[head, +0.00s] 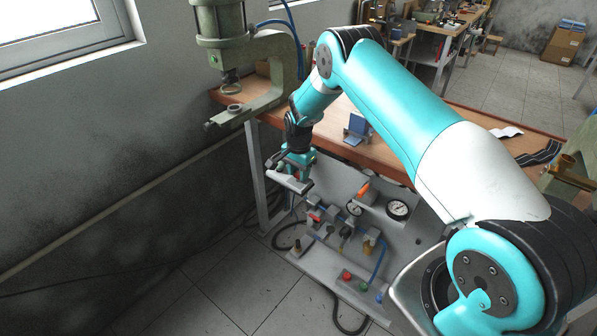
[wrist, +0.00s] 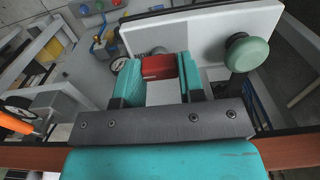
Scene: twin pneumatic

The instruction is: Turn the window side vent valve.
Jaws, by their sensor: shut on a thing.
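My gripper (head: 296,175) is at the left side of the grey pneumatic panel (head: 330,181), below the bench edge. In the wrist view its two teal fingers (wrist: 158,72) are closed on a red handle (wrist: 158,66), which I take to be the window side vent valve. The fingers touch it on both sides.
Two gauges, the larger one (head: 398,209), sit on the panel. Small valves with blue tubing (head: 378,262) lie below. A pale plate (wrist: 230,30) and a green knob (wrist: 246,52) are close to my fingers. A green press (head: 250,60) stands on the wooden bench (head: 330,125).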

